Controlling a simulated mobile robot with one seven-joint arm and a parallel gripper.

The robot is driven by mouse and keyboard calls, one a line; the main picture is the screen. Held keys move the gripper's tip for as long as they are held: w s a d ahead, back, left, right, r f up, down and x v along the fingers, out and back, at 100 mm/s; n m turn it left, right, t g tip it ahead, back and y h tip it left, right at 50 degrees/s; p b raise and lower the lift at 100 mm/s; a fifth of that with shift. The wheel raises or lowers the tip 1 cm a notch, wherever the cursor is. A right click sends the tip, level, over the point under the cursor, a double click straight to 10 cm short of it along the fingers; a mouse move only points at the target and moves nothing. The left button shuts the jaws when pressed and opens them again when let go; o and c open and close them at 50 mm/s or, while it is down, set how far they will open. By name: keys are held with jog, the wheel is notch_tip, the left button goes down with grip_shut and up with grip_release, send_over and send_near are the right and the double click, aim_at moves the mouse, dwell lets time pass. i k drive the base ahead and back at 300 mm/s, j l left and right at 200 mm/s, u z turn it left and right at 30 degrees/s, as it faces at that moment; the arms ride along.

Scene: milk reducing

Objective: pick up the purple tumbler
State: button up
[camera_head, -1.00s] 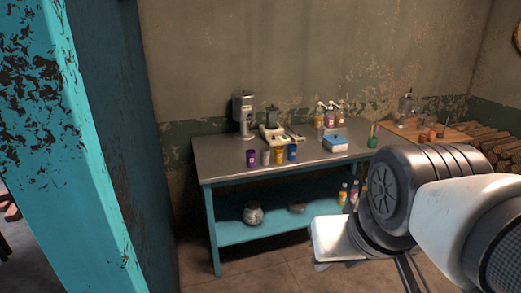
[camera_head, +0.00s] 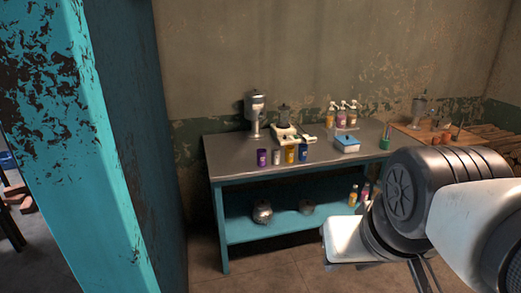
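The purple tumbler (camera_head: 262,158) stands upright near the front left of the grey tabletop of a teal table (camera_head: 228,160). It is the leftmost in a row of tumblers, with a silver one right beside it. My arm fills the lower right of the view. The end of my arm (camera_head: 343,240) shows as a pale, brightly lit block in front of the table's right side, well apart from the tumbler. The fingers cannot be made out clearly, so I cannot tell whether they are open or shut.
Beside the purple tumbler stand a silver tumbler (camera_head: 276,157), a yellow one (camera_head: 290,154) and a blue one (camera_head: 303,152). A metal dispenser (camera_head: 255,115) stands behind. A blue-lidded box (camera_head: 347,144) is to the right. A teal post (camera_head: 75,150) rises close on the left. The floor before the table is clear.

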aim_at(262, 154)
jog(key=i, duration=2.65)
